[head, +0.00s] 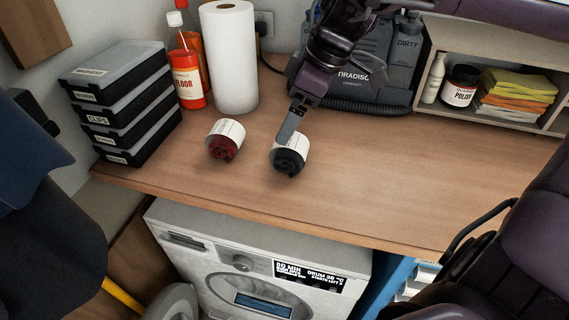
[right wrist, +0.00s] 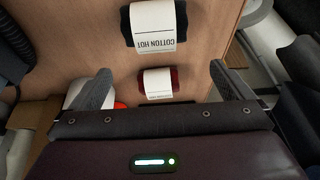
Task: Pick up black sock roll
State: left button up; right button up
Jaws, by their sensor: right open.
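The black sock roll (head: 289,163) lies on the wooden worktop with a white paper band around it. In the right wrist view the black roll (right wrist: 126,27) is near the top, and its band reads "COTTON HOT". A dark red sock roll (head: 222,150), also banded, lies to its left; it also shows in the right wrist view (right wrist: 157,73). My right gripper (head: 287,125) reaches down from above, and a finger overlaps the black roll's band in the head view. Its fingers are spread and nothing is held between them (right wrist: 165,80). I cannot tell whether it touches the roll. My left gripper is not in view.
Stacked black cases (head: 125,105), a red bottle (head: 188,80) and a paper towel roll (head: 230,60) stand at the back left. A grey machine (head: 385,85) and a shelf (head: 490,108) are behind. A washer (head: 240,265) sits below the front edge. The right worktop is clear.

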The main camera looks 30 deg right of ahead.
aim_at(291, 141)
jog(key=shift+s+d+f+b, duration=0.1)
jog(key=shift+f+b, duration=0.25)
jog(key=shift+f, duration=0.25)
jog(key=shift+s+d+f+b, duration=0.1)
jog(key=shift+f+b, duration=0.2)
jog(key=shift+f, duration=0.5)
jog(key=shift+w+a+f, duration=0.15)
jog(key=shift+f, duration=0.15)
jog(key=x, duration=0.1)
jog(key=p+x, duration=0.1)
jog(key=x, duration=0.1)
jog(key=d+x, duration=0.1)
jog(key=x, duration=0.1)
jog(key=shift+a+f+p, duration=0.1)
jog(key=shift+f+p, duration=0.25)
jog(key=shift+p, duration=0.05)
jog(key=shift+w+a+f, duration=0.15)
jog(key=shift+a+f, duration=0.05)
jog(key=shift+f, duration=0.4)
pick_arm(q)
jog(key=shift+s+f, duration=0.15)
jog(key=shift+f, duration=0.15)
pick_arm(e)
jog(key=shift+c, duration=0.3)
jog(key=c, duration=0.9)
jog(key=shift+c, duration=0.2)
